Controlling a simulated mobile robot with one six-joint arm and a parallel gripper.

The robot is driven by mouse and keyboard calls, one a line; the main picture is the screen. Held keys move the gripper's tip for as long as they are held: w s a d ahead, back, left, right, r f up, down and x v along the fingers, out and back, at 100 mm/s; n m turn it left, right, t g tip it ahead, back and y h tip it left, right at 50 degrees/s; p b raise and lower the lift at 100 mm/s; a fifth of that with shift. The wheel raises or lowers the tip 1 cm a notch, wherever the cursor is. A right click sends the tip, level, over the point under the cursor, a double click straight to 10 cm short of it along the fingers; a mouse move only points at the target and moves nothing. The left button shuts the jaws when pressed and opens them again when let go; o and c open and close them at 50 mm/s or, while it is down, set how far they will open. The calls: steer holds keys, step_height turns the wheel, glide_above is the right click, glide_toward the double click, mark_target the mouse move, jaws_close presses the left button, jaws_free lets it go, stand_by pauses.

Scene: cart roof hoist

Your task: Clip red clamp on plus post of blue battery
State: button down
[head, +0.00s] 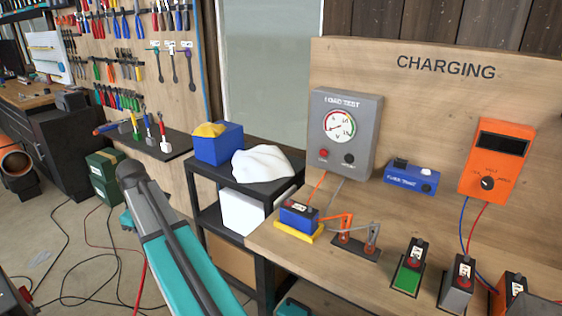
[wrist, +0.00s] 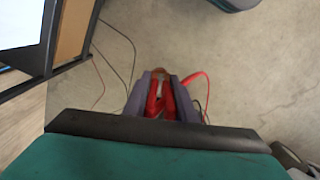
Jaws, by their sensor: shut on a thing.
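My gripper (wrist: 161,98) is shut on a red clamp (wrist: 153,98) in the wrist view, with the clamp between its purple-grey fingers over the bare floor. A red cable (wrist: 197,77) curves away from the clamp to the right. In the head view my arm crosses the lower left, and the gripper's fingers and the held clamp cannot be made out there. The blue battery (head: 299,217) sits on a yellow base at the left end of the wooden bench, well to the right of my arm. Its top carries a label; its plus post is too small to tell.
A small rack (head: 354,248) with orange and grey clips stands right of the battery. The load tester (head: 345,165) is behind it. More batteries (head: 457,290) stand at the bench's right. A black cart (head: 258,187) holds a blue box and white cloth. Cables lie on the floor.

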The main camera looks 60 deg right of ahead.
steer(key=s+d+r+m+p, duration=0.1)
steer(key=s+d+r+p, duration=0.15)
steer(key=d, duration=0.55)
steer(key=s+d+r+p, duration=0.2)
steer(key=s+d+r, duration=0.15)
steer(key=d, duration=0.35)
steer(key=s+d+r+m+p, duration=0.1)
steer(key=s+d+r+p, duration=0.2)
steer(key=d, duration=0.5)
steer(key=s+d+r+m+p, duration=0.1)
steer(key=s+d+r+p, duration=0.1)
steer(key=s+d, duration=0.6)
steer(key=s+d+r+m+p, duration=0.1)
steer(key=s+d+r+p, duration=0.2)
steer(key=s+d, duration=0.4)
steer(key=shift+s+d+r, duration=0.35)
steer(key=shift+s+r, duration=0.1)
steer(key=shift+r, duration=0.35)
steer(key=shift+f, duration=0.1)
steer(key=shift+f+b, duration=0.9)
steer(key=shift+f, duration=1.9)
steer(key=shift+p, duration=0.5)
